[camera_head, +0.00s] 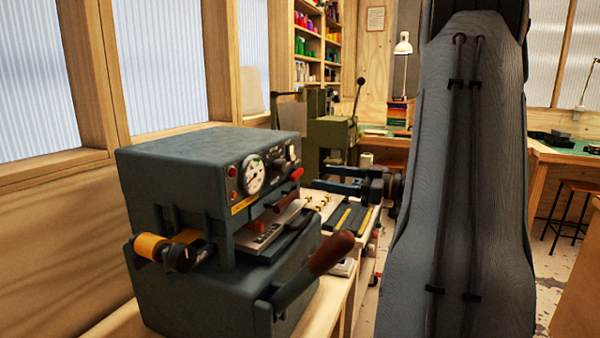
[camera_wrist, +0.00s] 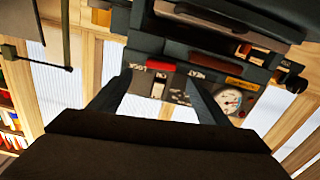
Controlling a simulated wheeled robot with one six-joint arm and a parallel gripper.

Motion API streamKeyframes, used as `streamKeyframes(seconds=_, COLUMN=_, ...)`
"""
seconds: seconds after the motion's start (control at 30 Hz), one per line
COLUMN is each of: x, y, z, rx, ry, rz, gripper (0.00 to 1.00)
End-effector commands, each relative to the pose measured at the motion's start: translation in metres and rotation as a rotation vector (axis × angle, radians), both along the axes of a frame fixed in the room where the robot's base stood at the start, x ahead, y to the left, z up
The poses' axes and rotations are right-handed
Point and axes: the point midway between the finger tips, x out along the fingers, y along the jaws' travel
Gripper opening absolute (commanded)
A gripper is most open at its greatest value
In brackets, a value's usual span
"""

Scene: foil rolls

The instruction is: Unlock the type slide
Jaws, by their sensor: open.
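The dark grey-blue foil press (camera_head: 210,190) stands on a bench at the left. A metal type slide (camera_head: 262,235) lies low in its opening, with a dark red-brown grip (camera_head: 287,201) above it. A bright red handle (camera_head: 297,174) sits at the press's front corner; it also shows in the wrist view (camera_wrist: 182,66). My gripper (camera_head: 320,184) is open and empty to the right of the press. In the wrist view its fingers (camera_wrist: 157,76) point at the control panel, apart from it.
A lever with a brown wooden handle (camera_head: 330,252) sticks out at the press's front. A gauge (camera_head: 252,174) is on its panel, and a foil roll (camera_head: 150,246) on its left side. A tray with gold pieces (camera_head: 318,203) lies behind. My arm hides much of the right.

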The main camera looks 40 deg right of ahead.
Motion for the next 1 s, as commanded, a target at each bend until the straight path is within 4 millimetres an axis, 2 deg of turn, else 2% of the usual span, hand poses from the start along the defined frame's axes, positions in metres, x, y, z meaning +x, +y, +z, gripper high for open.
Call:
streamKeyframes(seconds=0.4, x=0.051, y=0.031, z=0.001, rx=0.001, ry=0.001, rz=0.001, gripper=0.7)
streamKeyframes(seconds=0.6, x=0.059, y=0.035, z=0.0, rx=0.001, ry=0.0, rz=-0.002, gripper=0.7)
streamKeyframes(seconds=0.83, x=0.06, y=0.034, z=0.0, rx=0.0, ry=0.0, rz=-0.003, gripper=0.7)
streamKeyframes(seconds=1.0, x=0.059, y=0.034, z=0.0, rx=0.0, ry=0.0, rz=-0.003, gripper=0.42)
